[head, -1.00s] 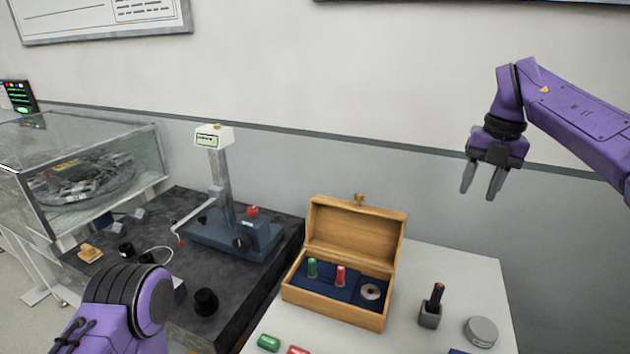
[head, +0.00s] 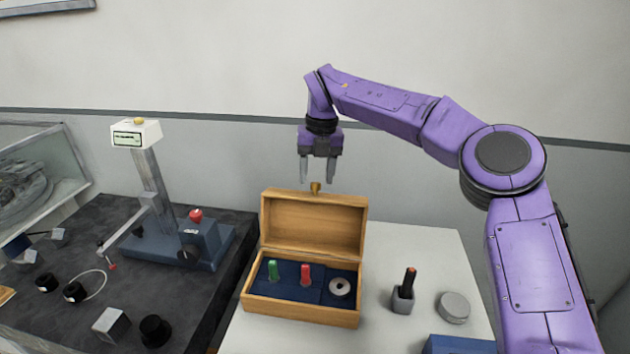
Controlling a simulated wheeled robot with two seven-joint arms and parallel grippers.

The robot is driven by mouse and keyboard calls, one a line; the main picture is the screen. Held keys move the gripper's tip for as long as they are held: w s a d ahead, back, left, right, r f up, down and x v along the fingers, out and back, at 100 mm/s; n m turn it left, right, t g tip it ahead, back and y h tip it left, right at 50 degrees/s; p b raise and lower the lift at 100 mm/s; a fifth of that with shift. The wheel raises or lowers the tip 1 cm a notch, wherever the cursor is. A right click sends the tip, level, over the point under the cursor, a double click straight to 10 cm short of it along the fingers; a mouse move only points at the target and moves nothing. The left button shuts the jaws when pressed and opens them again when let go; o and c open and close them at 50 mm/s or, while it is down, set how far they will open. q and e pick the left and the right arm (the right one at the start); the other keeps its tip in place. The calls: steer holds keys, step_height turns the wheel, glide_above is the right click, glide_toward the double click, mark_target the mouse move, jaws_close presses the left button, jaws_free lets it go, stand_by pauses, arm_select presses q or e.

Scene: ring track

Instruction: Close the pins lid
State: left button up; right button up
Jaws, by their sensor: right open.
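The wooden pins box (head: 300,312) stands on the white table with its lid (head: 313,226) raised upright at the back. A small brass knob (head: 316,187) sits on the lid's top edge. Inside, on dark blue lining, are a green pin (head: 273,270), a red pin (head: 306,274) and a grey ring (head: 340,287). My right gripper (head: 317,182) points down with its fingers apart, at or just above the knob. I cannot tell whether the fingers are around the knob or behind it. My left gripper is not in view.
Right of the box are a small grey holder with a dark stick (head: 403,297) and a grey round disc (head: 454,307). A blue block (head: 458,344) is at the front. A gauge stand (head: 178,238) is on the dark slab at left.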

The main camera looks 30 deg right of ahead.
steer(key=shift+a+f, duration=0.1)
steer(key=shift+f, duration=0.8)
steer(key=shift+s, duration=0.1)
jaws_close()
